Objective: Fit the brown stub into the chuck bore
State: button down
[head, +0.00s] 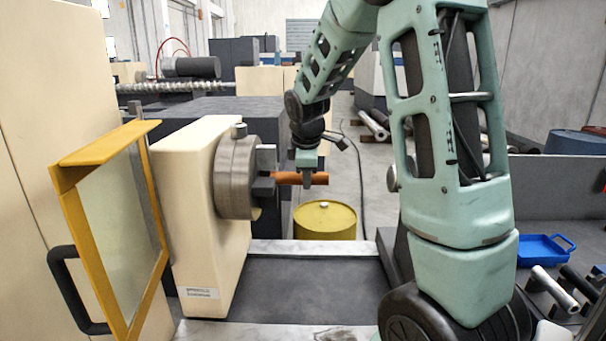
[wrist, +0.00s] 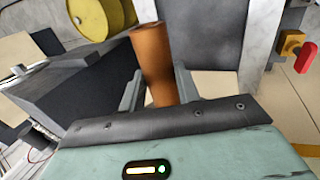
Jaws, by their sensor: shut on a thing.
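The brown stub (head: 286,178) lies roughly level in the head view, pointing at the chuck. My gripper (head: 309,180) is shut on it from above, near its right part. In the wrist view the stub (wrist: 152,55) stands between the two fingers of my gripper (wrist: 159,88). The grey chuck (head: 234,178) is on the cream headstock, its dark jaws facing right. The stub's left end is at the jaws' front in the head view; whether it touches or has entered cannot be told. The bore itself is hidden from this side.
A yellow-framed door (head: 112,220) with a black handle stands open at the left. A yellow barrel (head: 325,221) stands behind the lathe bed (head: 305,288). A blue tray (head: 543,250) and several bars are at the right. The bed right of the chuck is clear.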

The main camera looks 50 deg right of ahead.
aim_at(284, 173)
jog(key=shift+s+d+r, duration=0.1)
jog(key=shift+s+d, duration=0.6)
jog(key=shift+p, duration=0.65)
dwell(1.4)
jog(key=shift+w+a, duration=1.25)
jog(key=shift+w, duration=0.2)
jog(key=shift+w+a, duration=1.25)
jog(key=shift+w, duration=0.2)
dwell(0.9)
jog(key=c, duration=0.9)
grip_release()
jog(key=shift+a, duration=0.1)
jog(key=b+v, duration=0.1)
jog(key=v, duration=0.7)
jog(key=b+v, duration=0.1)
jog(key=v, duration=0.8)
jog(key=shift+s+r+b, duration=0.15)
jog(key=shift+r+b, duration=0.05)
jog(key=shift+b, duration=0.1)
